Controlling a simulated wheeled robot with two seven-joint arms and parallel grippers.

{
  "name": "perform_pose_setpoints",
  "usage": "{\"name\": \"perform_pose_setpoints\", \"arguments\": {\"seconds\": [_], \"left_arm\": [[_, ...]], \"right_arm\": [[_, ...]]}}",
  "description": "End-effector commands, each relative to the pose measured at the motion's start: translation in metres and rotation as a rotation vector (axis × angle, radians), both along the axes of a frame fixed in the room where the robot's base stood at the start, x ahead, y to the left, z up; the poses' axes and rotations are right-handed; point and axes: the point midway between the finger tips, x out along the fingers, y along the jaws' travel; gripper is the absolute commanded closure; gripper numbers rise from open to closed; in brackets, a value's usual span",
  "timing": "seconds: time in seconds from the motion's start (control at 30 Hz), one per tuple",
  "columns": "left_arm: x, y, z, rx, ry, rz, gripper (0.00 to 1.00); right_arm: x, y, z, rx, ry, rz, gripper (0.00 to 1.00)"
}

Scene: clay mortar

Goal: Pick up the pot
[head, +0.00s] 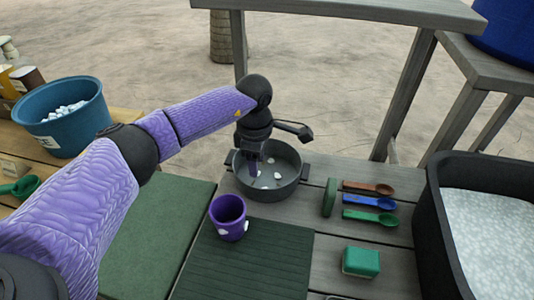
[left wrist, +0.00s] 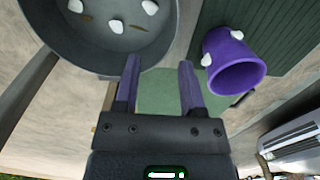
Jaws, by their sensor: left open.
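The pot (head: 285,190) is a round dark grey pan with side handles, standing on the grey plank table with a few white pebbles inside. In the left wrist view the pot (left wrist: 60,45) fills the upper left. My left gripper (head: 254,168) is open and points down over the pot's left part in the head view. In the left wrist view the gripper (left wrist: 159,72) has its purple fingers apart with nothing between them. One finger overlaps the pot's rim edge in that view; I cannot tell whether it touches. My right gripper is not in view.
A purple cup (head: 228,218) stands on the dark green mat (head: 245,265) in front of the pot. Colored spoons (head: 370,203) and a green block (head: 361,262) lie to the right. A black tub (head: 430,225) is far right, a blue bucket (head: 75,125) far left.

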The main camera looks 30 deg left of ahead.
Motion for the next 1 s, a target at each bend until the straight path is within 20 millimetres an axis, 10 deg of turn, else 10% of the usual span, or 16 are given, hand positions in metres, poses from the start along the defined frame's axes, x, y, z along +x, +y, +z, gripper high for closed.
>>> {"name": "perform_pose_setpoints", "arguments": {"seconds": [0.53, 0.77, 1.0], "left_arm": [[-0.008, -0.007, -0.096, -0.001, 0.005, 0.001, 0.48], [-0.008, -0.007, -0.099, -0.002, 0.001, 0.000, 0.48], [-0.008, -0.007, -0.099, -0.002, 0.001, 0.000, 0.97]], "right_arm": [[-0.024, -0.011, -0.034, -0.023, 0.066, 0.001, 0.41], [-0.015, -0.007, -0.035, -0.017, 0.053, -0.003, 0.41], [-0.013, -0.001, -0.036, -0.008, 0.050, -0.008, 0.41]]}}
